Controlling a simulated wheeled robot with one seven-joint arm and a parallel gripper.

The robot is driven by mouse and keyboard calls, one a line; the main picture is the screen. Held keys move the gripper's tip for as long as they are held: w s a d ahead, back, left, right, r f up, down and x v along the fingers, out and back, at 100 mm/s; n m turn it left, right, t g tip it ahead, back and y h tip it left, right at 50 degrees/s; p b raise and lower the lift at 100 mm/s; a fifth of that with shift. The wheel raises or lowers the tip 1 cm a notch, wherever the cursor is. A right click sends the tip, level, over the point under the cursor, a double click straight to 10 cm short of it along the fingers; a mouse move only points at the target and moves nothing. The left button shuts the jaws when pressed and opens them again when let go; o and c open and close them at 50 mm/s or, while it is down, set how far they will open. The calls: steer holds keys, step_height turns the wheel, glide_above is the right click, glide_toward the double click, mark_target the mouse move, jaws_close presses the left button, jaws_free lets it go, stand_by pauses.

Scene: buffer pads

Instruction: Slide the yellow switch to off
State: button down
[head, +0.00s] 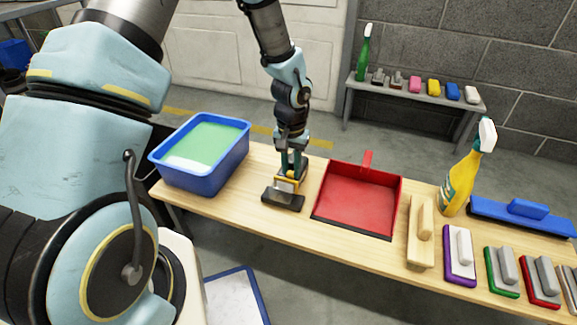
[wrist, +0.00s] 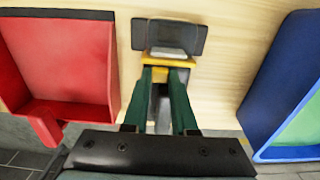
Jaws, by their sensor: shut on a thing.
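The yellow switch (head: 287,184) sits on a dark flat base (head: 283,199) on the wooden table, between the blue tub and the red dustpan. In the wrist view the yellow switch (wrist: 156,73) shows at the fingertips, with the dark base (wrist: 190,40) beyond it and a pale grey piece between them. My gripper (head: 291,168) points down over the switch. In the wrist view my gripper (wrist: 165,76) has its green fingers shut on the yellow switch. The fingers hide part of the switch, and no on or off marking is readable.
A blue tub (head: 198,185) with green contents stands left, and a red dustpan (head: 358,198) lies close right. A wooden float (head: 420,235), a yellow spray bottle (head: 461,180) and several coloured pads stand farther right. A back shelf (head: 400,95) holds more items.

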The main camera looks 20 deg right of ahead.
mark_target(290, 172)
steer(key=c, duration=0.7)
jaws_free()
step_height(290, 172, up, 11)
steer(key=p, duration=0.3)
steer(key=shift+f, duration=0.1)
steer(key=s+a+r+n+t, duration=0.1)
steer(key=a+r+n, duration=0.4)
steer(key=a, duration=1)
steer(key=a+r+n+t, duration=0.15)
steer(key=a+r, duration=0.45)
steer(key=a, duration=0.8)
steer(key=shift+n+g, duration=0.45)
steer(key=r+p, duration=2)
steer(key=r, duration=0.1)
steer(key=a+r+p, duration=0.1)
steer(key=r+p, duration=0.9)
steer(key=p, duration=0.1)
steer(key=shift+s+r, duration=0.15)
steer(key=shift+s, duration=0.1)
